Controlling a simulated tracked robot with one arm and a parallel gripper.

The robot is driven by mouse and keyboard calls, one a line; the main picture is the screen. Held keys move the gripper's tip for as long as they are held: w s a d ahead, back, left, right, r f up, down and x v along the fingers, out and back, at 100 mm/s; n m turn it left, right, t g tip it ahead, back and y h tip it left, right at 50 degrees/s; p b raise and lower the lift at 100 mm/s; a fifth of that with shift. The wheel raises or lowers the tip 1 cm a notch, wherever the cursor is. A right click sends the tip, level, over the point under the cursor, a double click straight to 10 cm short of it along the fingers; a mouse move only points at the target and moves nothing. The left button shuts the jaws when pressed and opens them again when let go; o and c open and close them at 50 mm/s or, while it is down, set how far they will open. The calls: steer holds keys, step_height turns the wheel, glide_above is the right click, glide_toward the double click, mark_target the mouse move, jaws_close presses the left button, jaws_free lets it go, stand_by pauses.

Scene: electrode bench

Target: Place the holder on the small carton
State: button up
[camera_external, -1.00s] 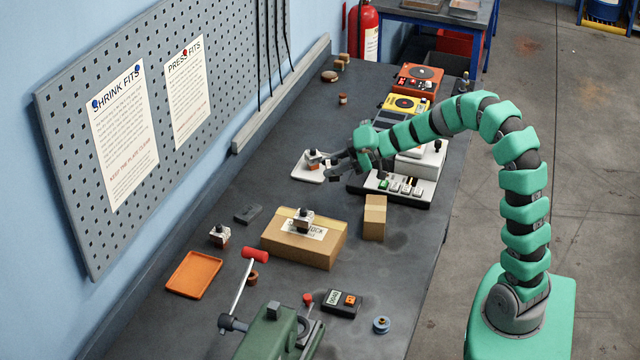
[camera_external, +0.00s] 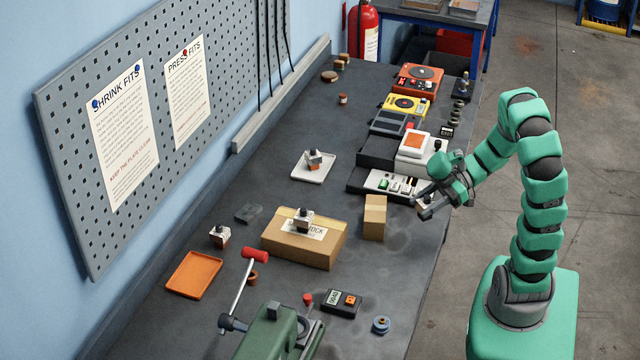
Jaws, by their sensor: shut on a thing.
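The small carton (camera_external: 374,219) is a tan box standing on the bench, right of a larger carton; its top is bare. My gripper (camera_external: 425,207) is to the right of the small carton, over the bench's right edge and apart from the carton. It is shut on a small pale and dark block, the holder (camera_external: 424,202), which the fingers largely cover. Similar holders stand on the white tray (camera_external: 327,172), on the large carton (camera_external: 328,250), and on the bench at left (camera_external: 220,236).
Behind the small carton is a device with coloured buttons (camera_external: 381,184) and a white box with an orange top (camera_external: 414,144). An orange tray (camera_external: 194,274), a black meter (camera_external: 342,302) and a green vise (camera_external: 270,335) are nearer. Bare bench lies in front of the small carton.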

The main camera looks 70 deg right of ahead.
steer(key=w+d, duration=0.1)
steer(key=w, duration=0.4)
steer(key=w+d+f, duration=0.1)
steer(key=w+d, duration=0.1)
steer(key=w, duration=0.3)
steer(key=w+d, duration=0.2)
steer(key=w, duration=0.3)
steer(key=shift+f, duration=2)
steer(key=shift+b, duration=0.3)
steer(key=o, duration=1.2)
steer(key=shift+s+f, duration=0.1)
steer(key=v, duration=1.2)
steer(key=shift+p, duration=0.45)
